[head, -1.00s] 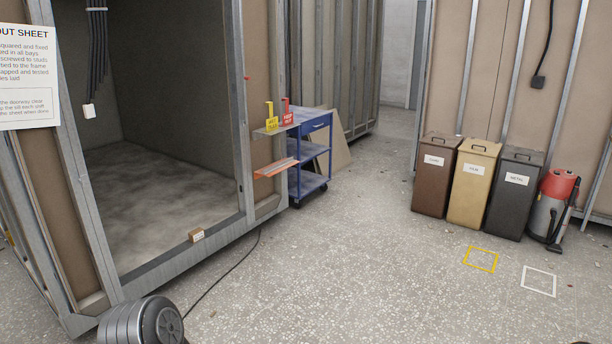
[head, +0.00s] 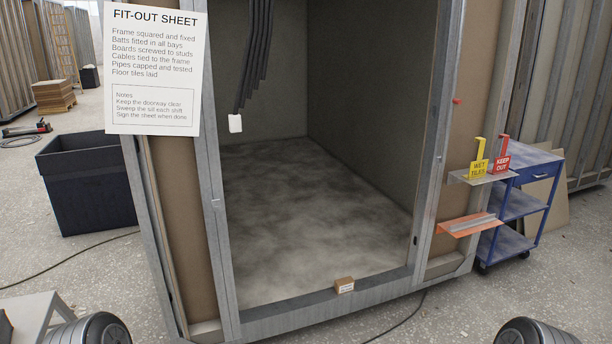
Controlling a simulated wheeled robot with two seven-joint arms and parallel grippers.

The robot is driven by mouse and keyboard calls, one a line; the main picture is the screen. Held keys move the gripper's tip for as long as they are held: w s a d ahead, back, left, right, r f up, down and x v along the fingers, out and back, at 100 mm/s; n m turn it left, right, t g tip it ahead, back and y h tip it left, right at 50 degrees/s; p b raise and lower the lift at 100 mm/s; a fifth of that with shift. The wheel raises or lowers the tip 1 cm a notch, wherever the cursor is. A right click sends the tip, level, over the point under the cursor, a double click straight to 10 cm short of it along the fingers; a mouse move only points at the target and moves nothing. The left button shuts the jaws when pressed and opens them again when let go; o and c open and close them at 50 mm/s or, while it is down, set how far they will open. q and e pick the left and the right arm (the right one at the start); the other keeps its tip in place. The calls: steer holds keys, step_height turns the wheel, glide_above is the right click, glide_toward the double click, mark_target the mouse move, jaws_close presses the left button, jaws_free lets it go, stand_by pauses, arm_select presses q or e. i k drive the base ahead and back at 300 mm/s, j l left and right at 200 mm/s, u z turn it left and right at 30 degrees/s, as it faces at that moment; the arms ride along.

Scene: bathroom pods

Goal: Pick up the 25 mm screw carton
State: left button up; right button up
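A small brown carton with a white label (head: 345,285) sits on the metal sill (head: 290,307) of the pod doorway, right of the sill's middle. Its label is too small to read, so I cannot confirm the 25 mm marking. Parts of my own arms show as rounded grey shapes at the bottom left and bottom right corners. Neither gripper is in view.
A fit-out sheet (head: 153,70) hangs left of the doorway. On the right are an orange ledge (head: 466,226), yellow and red signs (head: 479,167) on a shelf, and a blue trolley (head: 520,205). A black bin (head: 85,185) stands left. The pod floor is bare.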

mark_target(346, 285)
steer(key=i+u, duration=0.2)
steer(key=i, duration=0.3)
steer(key=z, duration=0.45)
steer(key=i+l, duration=0.35)
steer(key=i+l+z, duration=0.1)
steer(key=i+l, duration=0.25)
steer(key=i, duration=0.2)
steer(key=i+l, duration=0.3)
steer(key=i, duration=0.2)
steer(key=i+l+z, duration=0.1)
steer(key=i+l, duration=0.2)
steer(key=i, duration=0.15)
steer(key=i+l, duration=0.3)
steer(key=i, duration=0.2)
steer(key=z, duration=0.05)
